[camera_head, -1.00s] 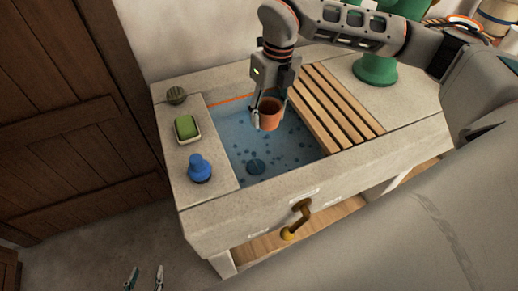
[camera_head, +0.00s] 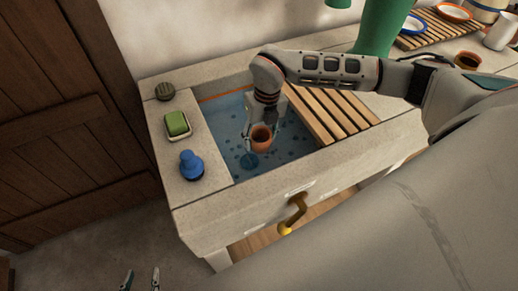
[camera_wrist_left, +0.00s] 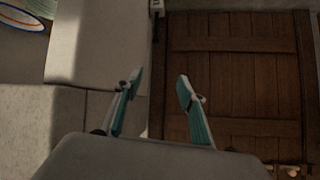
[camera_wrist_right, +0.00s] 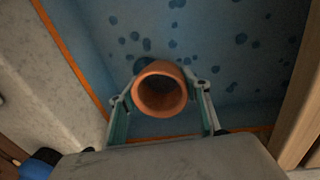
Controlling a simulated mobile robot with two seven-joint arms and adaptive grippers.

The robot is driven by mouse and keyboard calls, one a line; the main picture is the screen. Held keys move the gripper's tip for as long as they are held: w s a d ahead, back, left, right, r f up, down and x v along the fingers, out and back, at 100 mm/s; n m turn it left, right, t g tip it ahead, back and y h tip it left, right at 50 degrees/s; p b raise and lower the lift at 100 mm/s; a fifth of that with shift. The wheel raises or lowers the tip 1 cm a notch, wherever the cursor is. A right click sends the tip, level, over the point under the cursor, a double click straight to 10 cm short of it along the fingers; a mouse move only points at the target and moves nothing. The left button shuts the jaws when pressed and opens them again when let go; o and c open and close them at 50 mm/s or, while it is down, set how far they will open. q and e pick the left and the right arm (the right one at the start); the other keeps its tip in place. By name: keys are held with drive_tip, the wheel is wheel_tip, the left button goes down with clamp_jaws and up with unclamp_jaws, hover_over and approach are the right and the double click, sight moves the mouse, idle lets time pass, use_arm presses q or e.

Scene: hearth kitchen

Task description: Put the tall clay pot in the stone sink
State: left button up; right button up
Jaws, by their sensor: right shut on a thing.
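The tall clay pot (camera_head: 261,137) is orange-brown with a round open mouth. My right gripper (camera_head: 262,132) is shut on it, inside the outline of the stone sink (camera_head: 215,205). The right wrist view shows the pot (camera_wrist_right: 160,90) between the two fingers (camera_wrist_right: 160,100), its mouth facing the camera, over the blue speckled basin (camera_wrist_right: 225,50). I cannot tell whether the pot touches the basin floor. My left gripper (camera_head: 141,280) is at the bottom edge of the head view, away from the sink; its fingers (camera_wrist_left: 155,95) are apart with nothing between them.
A wooden slatted rack (camera_head: 325,112) covers the sink's right part. A green soap in a dish (camera_head: 177,124), a blue stopper-like object (camera_head: 191,165) and a grey round object (camera_head: 165,91) stand on the left ledge. A brass tap handle (camera_head: 293,213) sticks out in front.

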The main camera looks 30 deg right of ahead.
sight(259, 149)
wheel_tip(259, 149, down, 4)
drive_tip(key=shift+f, duration=0.15)
drive_tip(key=shift+f+b, duration=0.3)
use_arm(q)
drive_tip(key=shift+w+a+r, duration=0.1)
drive_tip(key=shift+w, duration=0.15)
use_arm(e)
drive_tip(key=o, duration=1.2)
drive_tip(key=shift+f, duration=0.1)
use_arm(q)
drive_tip(key=shift+s+f, duration=0.1)
drive_tip(key=shift+f, duration=0.15)
use_arm(e)
drive_tip(key=shift+o, duration=0.2)
use_arm(q)
drive_tip(key=shift+s+r+p, duration=0.15)
drive_tip(key=shift+r+p, duration=0.35)
drive_tip(key=shift+p, duration=0.25)
use_arm(e)
wheel_tip(259, 149, up, 12)
drive_tip(key=d, duration=0.1)
drive_tip(key=shift+d, duration=0.15)
